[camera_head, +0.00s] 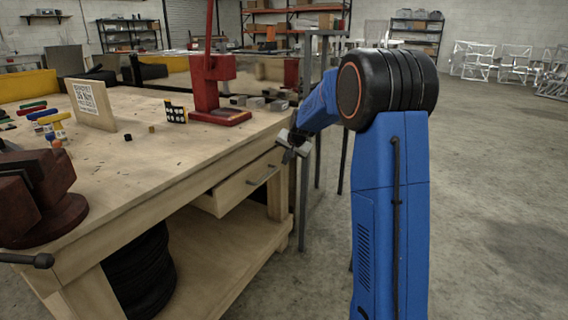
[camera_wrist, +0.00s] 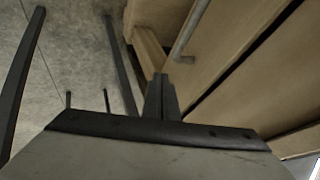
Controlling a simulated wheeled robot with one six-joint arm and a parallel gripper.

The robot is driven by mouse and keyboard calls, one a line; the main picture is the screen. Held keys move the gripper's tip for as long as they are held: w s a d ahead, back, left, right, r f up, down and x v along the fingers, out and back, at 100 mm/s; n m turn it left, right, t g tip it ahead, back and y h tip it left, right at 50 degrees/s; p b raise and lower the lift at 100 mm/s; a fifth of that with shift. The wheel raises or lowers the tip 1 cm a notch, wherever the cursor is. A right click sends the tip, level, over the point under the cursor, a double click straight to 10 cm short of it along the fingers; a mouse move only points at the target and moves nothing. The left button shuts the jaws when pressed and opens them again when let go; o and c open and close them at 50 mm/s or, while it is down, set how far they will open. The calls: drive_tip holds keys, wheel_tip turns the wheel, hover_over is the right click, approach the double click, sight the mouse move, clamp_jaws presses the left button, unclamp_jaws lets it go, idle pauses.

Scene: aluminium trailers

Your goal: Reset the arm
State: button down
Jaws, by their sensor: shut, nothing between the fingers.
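My arm is blue with a black joint and stands at the right of the workbench in the head view. My gripper (camera_head: 292,146) is at the bench's right edge, near the partly open wooden drawer (camera_head: 247,183). In the wrist view my gripper (camera_wrist: 161,82) shows its two dark fingers together, with nothing between them. The drawer's metal handle (camera_wrist: 188,32) appears just beyond the fingers in that view. I cannot tell from these views how far the fingers are from the drawer.
The wooden workbench (camera_head: 130,175) carries a red press (camera_head: 214,90), a dark red vise (camera_head: 40,195), a marked board (camera_head: 88,103) and small coloured items. A grey metal stand (camera_head: 308,120) is close behind my gripper. Open concrete floor (camera_head: 490,220) lies to the right.

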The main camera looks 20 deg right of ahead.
drive_tip(key=v, duration=0.7)
drive_tip(key=s+a+r+n, duration=0.15)
drive_tip(key=s+a, duration=0.25)
drive_tip(key=s, duration=0.5)
drive_tip(key=s+a+r+n+g, duration=0.15)
drive_tip(key=s+a, duration=0.25)
drive_tip(key=s, duration=0.4)
drive_tip(key=s+a+r+n, duration=0.15)
drive_tip(key=s+a, duration=0.25)
drive_tip(key=s, duration=0.5)
drive_tip(key=s+a+f+n, duration=0.1)
drive_tip(key=s+f, duration=0.1)
drive_tip(key=s, duration=0.6)
drive_tip(key=s+a+f+n, duration=0.1)
drive_tip(key=s+f+n, duration=0.1)
drive_tip(key=s, duration=0.7)
drive_tip(key=s+a+f+n+g, duration=0.1)
drive_tip(key=s+f, duration=0.3)
drive_tip(key=s, duration=0.4)
drive_tip(key=shift+s+a+f+n, duration=0.2)
drive_tip(key=shift+s+a+n, duration=0.05)
drive_tip(key=shift+a+n, duration=0.2)
